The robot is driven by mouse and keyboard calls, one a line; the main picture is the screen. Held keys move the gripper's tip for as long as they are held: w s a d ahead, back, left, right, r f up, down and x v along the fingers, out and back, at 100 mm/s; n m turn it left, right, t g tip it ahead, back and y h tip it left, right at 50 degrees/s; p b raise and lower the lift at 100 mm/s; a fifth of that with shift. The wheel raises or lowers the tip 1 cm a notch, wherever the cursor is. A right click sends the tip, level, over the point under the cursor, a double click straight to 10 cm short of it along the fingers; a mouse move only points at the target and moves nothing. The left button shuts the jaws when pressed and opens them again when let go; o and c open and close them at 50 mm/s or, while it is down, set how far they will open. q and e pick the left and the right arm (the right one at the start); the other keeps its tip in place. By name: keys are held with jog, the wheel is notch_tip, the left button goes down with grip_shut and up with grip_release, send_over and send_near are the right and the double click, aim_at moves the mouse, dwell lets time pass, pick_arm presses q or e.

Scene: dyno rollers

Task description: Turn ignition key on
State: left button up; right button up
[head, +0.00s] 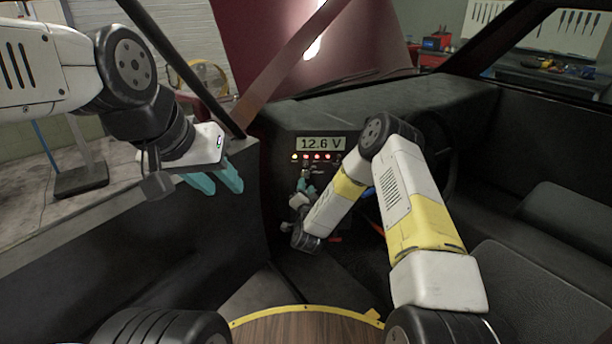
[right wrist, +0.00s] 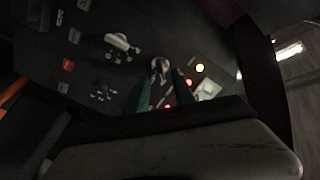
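The dark dash panel (head: 278,146) carries a lit display (head: 321,144) reading 12.6 V, with a row of small lamps below it. My right gripper (head: 306,183) is low in front of this panel. In the right wrist view its two teal fingers (right wrist: 161,84) are apart. A small metallic piece that looks like the ignition key (right wrist: 160,66) shows between and just beyond the fingertips; I cannot tell whether they touch it. In the head view the key is too small to make out beside the gripper. My left gripper (head: 217,180) is open and empty, left of the panel.
A steering wheel (head: 447,172) is partly hidden behind my right arm. Red switches (right wrist: 69,64) and a pale lever-like fitting (right wrist: 122,44) sit on the panel.

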jog(key=shift+s, duration=1.65)
notch_tip(320, 180, up, 14)
jog(key=w+r+n+g+y, duration=0.1)
jog(key=w+n+g+y, duration=0.15)
jog(key=n, duration=0.25)
jog(key=s+d+r+n+g, duration=0.3)
jog(key=s+d+r+g, duration=0.1)
jog(key=s+r, duration=0.5)
jog(key=s+d+r+g, duration=0.1)
jog(key=s+d+r, duration=0.1)
jog(key=s, duration=0.8)
jog(key=s+d+r+n+g, duration=0.1)
jog(key=s+d, duration=0.3)
jog(key=s, duration=0.7)
jog(key=s+d+r+g, duration=0.3)
jog(key=s+d, duration=0.1)
jog(key=s, duration=0.7)
jog(key=shift+h, duration=0.35)
